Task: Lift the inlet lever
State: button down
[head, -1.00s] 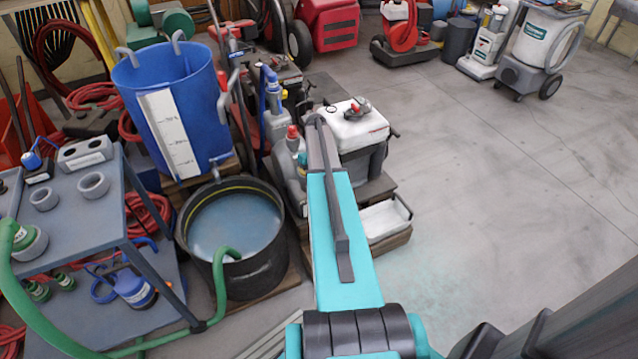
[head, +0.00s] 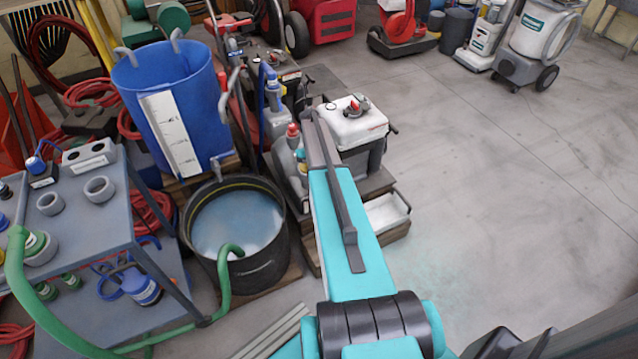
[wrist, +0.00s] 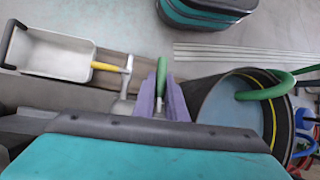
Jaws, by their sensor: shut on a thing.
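A green lever handle (wrist: 161,73) shows in the wrist view between the purple fingers of my gripper (wrist: 160,94). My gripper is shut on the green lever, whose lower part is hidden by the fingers. A second lever with a yellow handle (wrist: 105,66) lies to the left, beside a pale metal fitting (wrist: 127,78). No label shows which lever is the inlet one. In the head view my arm hides the gripper and both levers.
A black tub of water (head: 262,262) stands close beside the gripper, with a green hose (head: 223,275) in it. A white tray (wrist: 50,52) lies on the other side. A blue barrel (head: 195,85) and a grey cart (head: 85,225) stand at the left. Open floor (head: 500,190) lies to the right.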

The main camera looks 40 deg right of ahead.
jog(key=shift+d, duration=0.15)
jog(key=c, duration=1.8)
grip_release()
jog(key=shift+r, duration=0.1)
jog(key=p+v, duration=0.7)
jog(key=v, duration=0.6)
jog(key=shift+w+r, duration=0.15)
jog(key=shift+r, duration=0.15)
